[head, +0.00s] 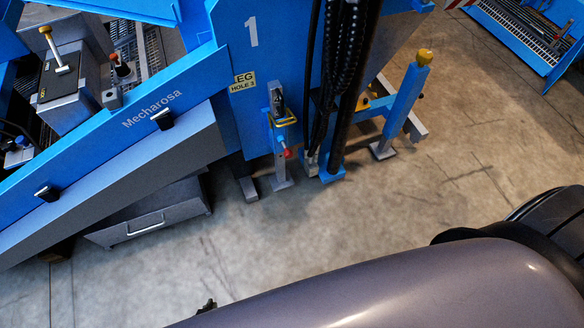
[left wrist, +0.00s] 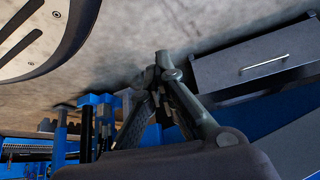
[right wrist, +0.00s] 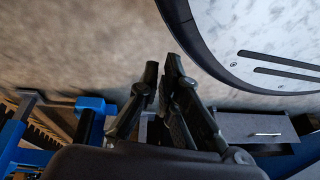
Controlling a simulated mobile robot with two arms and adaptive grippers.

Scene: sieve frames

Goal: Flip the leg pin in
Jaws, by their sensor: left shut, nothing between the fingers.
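The leg (head: 279,165) stands upright at the machine's blue side, under the "LEG HOLE 1" label (head: 243,82). A yellow loop-shaped piece (head: 285,122), perhaps part of the leg pin, sits on its upper part. A red ball knob (head: 287,154) sticks out lower down. My left gripper (head: 208,304) shows only as a small dark tip at the bottom of the head view, well apart from the leg. In the left wrist view its fingers (left wrist: 163,66) meet, with nothing held. My right gripper (right wrist: 162,70) has its fingertips close together, empty; any gap is unclear.
The blue Mecharosa machine (head: 180,90) fills the upper left, with a grey drawer box (head: 150,222) beneath it. Dark hoses (head: 340,70) hang just right of the leg. A blue post (head: 402,105) stands further right. The concrete floor (head: 440,190) in front is clear.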

